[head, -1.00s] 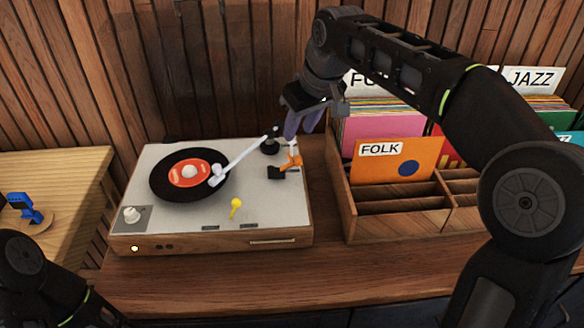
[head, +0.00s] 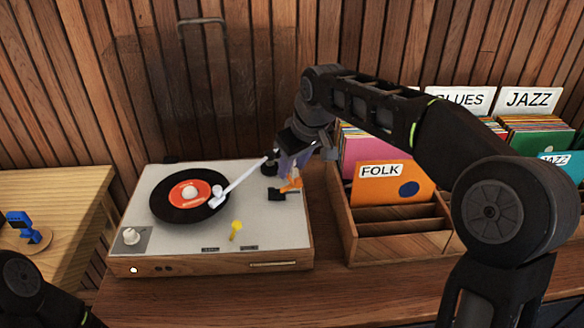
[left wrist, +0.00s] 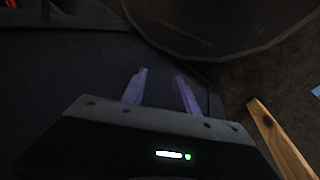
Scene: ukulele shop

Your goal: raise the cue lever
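The turntable (head: 262,236) sits on the counter with a black record (head: 168,205) on its platter. Its white tonearm (head: 243,178) reaches over the record's right edge. A small orange lever (head: 294,186) on a black base stands at the deck's right side, apparently the cue lever. My right gripper (head: 288,168) points down just above and behind this lever; its purple fingers overlap the lever's top in the head view. I cannot tell whether they touch it or how far apart they are. My left gripper (left wrist: 160,84) shows in the left wrist view, open and empty.
A yellow knobbed lever (head: 236,229) and a white knob (head: 131,236) are on the deck's front. A wooden record crate (head: 398,246) stands close on the right, under my right arm. A wooden table (head: 62,190) with a blue item (head: 22,226) is at left.

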